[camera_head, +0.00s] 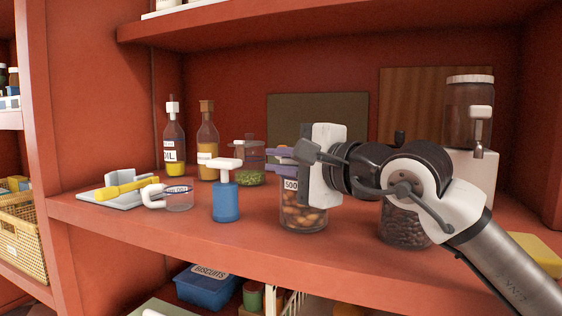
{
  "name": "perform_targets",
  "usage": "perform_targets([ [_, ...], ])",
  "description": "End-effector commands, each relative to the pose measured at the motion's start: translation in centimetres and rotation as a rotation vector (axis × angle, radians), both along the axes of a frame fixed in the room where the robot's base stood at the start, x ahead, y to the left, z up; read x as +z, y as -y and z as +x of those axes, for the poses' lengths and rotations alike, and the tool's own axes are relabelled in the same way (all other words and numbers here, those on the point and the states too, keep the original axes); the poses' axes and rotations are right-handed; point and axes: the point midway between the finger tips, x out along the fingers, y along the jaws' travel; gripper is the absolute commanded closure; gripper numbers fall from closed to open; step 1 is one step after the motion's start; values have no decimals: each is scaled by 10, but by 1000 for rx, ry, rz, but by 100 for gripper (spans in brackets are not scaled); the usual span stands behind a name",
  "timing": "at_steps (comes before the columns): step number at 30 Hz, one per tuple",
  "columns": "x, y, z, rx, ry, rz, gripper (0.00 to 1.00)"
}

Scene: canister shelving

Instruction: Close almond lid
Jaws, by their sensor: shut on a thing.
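The almond jar (303,218) is clear glass with brown nuts inside and a label reading "500". It stands upright near the front edge of the shelf. My gripper (284,160) is at the top of the jar, coming from the right with its fingers pointing left. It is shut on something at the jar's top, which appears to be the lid. The white gripper body and the fingers hide the lid and rim, so I cannot tell how the lid sits.
A blue pump bottle (226,203) and a glass measuring cup (179,198) stand left of the jar. A jar of green contents (250,178) is behind. A jar of dark beans (404,228) stands to the right, partly behind my arm. The upper shelf (330,30) overhangs.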

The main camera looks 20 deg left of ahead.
Motion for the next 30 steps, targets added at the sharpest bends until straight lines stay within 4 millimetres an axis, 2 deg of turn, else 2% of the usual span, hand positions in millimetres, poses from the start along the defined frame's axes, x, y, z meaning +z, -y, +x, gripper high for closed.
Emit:
perform_targets([
  [8, -4, -1, 0, 2, -9, -8, 100],
  [9, -4, -1, 0, 2, -9, -8, 87],
  [14, -4, -1, 0, 2, -7, -7, 67],
  [23, -2, 1, 0, 0, -5, -3, 67],
  [26, -1, 9, -3, -1, -4, -2, 67],
  [30, 1, 32, -13, -2, -4, 0, 67],
])
